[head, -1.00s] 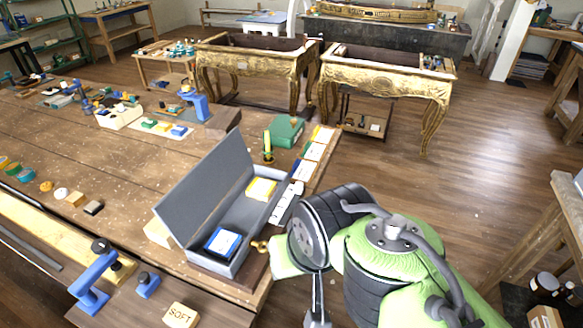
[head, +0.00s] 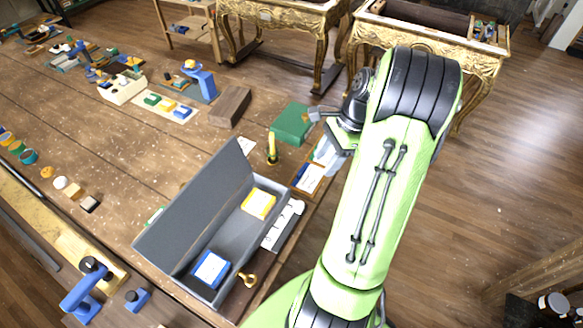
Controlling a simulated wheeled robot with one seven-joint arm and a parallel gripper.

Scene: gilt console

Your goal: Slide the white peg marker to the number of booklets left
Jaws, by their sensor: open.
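The open grey box (head: 232,240) lies on the workbench with its lid raised on the left. Inside are a yellow booklet (head: 258,204) at the far end and a blue-and-white booklet (head: 211,269) at the near end. A white strip (head: 275,236) with small dark marks runs along the box's right side. A small white piece, apparently the peg marker (head: 297,206), shows near its far end; its exact setting is too small to read.
Cards (head: 309,178) lie along the bench's right edge. A brass knob (head: 247,280) is at the box's near corner. Gilt tables (head: 430,40) stand behind.

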